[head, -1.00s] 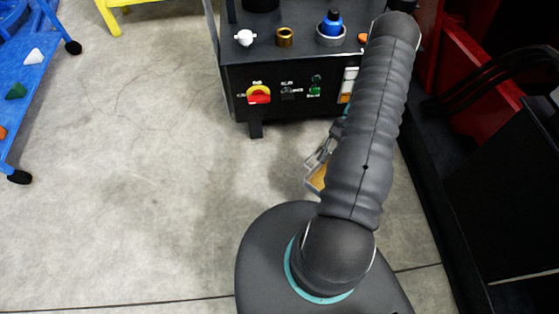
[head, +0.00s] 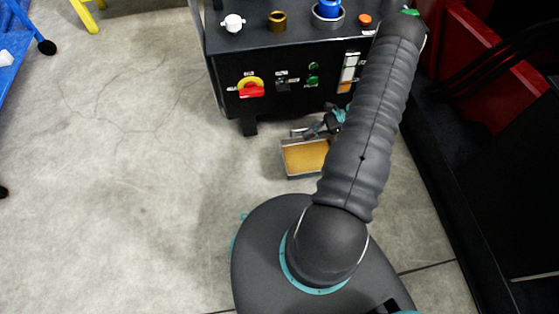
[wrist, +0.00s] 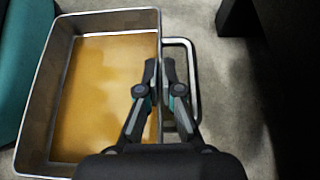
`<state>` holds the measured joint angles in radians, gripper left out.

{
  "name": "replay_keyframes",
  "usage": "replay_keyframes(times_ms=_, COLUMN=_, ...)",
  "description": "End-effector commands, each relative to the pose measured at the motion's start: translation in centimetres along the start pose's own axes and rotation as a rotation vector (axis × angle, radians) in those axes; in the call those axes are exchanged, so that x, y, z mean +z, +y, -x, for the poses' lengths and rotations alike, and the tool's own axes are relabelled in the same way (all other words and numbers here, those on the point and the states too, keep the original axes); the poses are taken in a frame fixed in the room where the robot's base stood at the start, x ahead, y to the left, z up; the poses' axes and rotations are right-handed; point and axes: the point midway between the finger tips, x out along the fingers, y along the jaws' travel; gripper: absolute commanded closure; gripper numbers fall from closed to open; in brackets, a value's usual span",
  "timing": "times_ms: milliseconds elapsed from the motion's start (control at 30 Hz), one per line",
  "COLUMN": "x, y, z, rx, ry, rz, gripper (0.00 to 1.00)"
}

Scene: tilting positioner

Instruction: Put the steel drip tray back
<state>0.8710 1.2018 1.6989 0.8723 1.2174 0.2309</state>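The steel drip tray (head: 284,166) is a shallow rectangular metal pan with amber liquid or a stained bottom, seen left of my arm in front of the black machine cabinet. In the wrist view the tray (wrist: 107,19) fills the left side, with a wire loop handle (wrist: 194,85) on its right side. My gripper (wrist: 159,68) has one finger on each side of the tray's right wall by the handle and looks shut on it. In the head view my gripper (head: 325,127) is partly hidden by my arm. Whether the tray touches the floor is hard to tell.
The black cabinet (head: 290,60) carries a red-yellow switch (head: 250,87) and small items on top. Red and black equipment (head: 480,70) stands close on the right. A blue cart (head: 15,45) is at far left. The concrete floor (head: 130,180) on the left is clear.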

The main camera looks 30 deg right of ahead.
Motion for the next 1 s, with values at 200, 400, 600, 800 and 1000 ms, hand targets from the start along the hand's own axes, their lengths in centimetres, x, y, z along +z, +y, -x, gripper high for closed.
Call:
replay_keyframes(times_ms=200, x=-0.2, y=-1.4, z=-4.4, rx=0.007, ry=-0.002, rz=0.001, gripper=1.00)
replay_keyframes(times_ms=400, x=-0.5, y=-3.0, z=-8.6, rx=0.007, ry=-0.002, rz=0.002, gripper=1.00)
replay_keyframes(times_ms=600, x=-0.7, y=-4.0, z=-11.6, rx=0.006, ry=-0.001, rz=0.002, gripper=1.00)
replay_keyframes(times_ms=800, x=-1.0, y=-4.3, z=-12.4, rx=0.004, ry=-0.001, rz=0.001, gripper=1.00)
replay_keyframes(times_ms=1000, x=-3.2, y=-4.3, z=-13.6, rx=0.005, ry=-0.002, rz=0.000, gripper=1.00)
